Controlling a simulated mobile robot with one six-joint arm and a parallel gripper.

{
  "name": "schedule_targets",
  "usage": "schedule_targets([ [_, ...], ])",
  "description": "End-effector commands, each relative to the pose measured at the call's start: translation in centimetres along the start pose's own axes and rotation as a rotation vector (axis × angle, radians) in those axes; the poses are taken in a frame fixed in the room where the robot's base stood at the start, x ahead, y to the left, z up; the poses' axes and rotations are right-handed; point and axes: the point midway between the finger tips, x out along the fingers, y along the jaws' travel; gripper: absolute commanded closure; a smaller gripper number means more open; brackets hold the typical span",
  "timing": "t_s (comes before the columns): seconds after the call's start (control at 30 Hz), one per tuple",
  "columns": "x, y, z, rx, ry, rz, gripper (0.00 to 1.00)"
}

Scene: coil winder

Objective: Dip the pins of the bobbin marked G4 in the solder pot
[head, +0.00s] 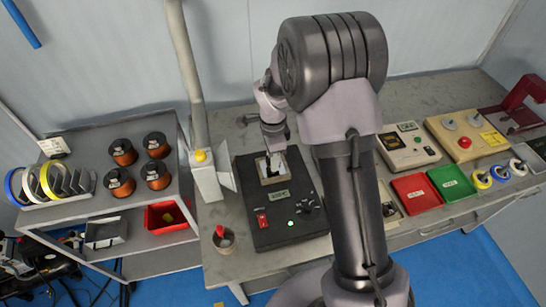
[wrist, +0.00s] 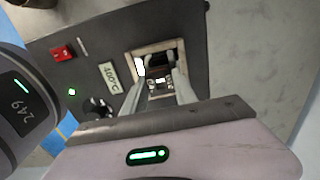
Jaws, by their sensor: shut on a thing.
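The solder pot is a dark box (head: 253,222) on the bench, with a light-rimmed square opening (head: 288,178) in its top. It also shows in the wrist view, where the opening's rim (wrist: 133,54) frames my fingers. My gripper (head: 273,165) points down at the opening. In the wrist view my gripper (wrist: 160,84) is shut on a small dark bobbin (wrist: 153,60), seen against the opening. Its mark is not readable, its pins are hidden, and I cannot tell whether they touch the solder.
The pot's display (wrist: 109,76) reads 400°C, beside a red switch (wrist: 62,52) and a lit green lamp (wrist: 71,92). A small cup (head: 223,240) stands left of the pot. A red tray (head: 415,192) and a green tray (head: 450,181) lie to the right.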

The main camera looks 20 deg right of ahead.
Motion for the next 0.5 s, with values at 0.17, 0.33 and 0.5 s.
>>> schedule_targets([
  [0.17,0.3,0.0,0.0,0.000,0.000,0.000,1.00],
  [0.33,0.8,0.0,0.0,0.000,0.000,0.000,1.00],
  [0.5,1.2,0.0,0.0,0.000,0.000,0.000,1.00],
])
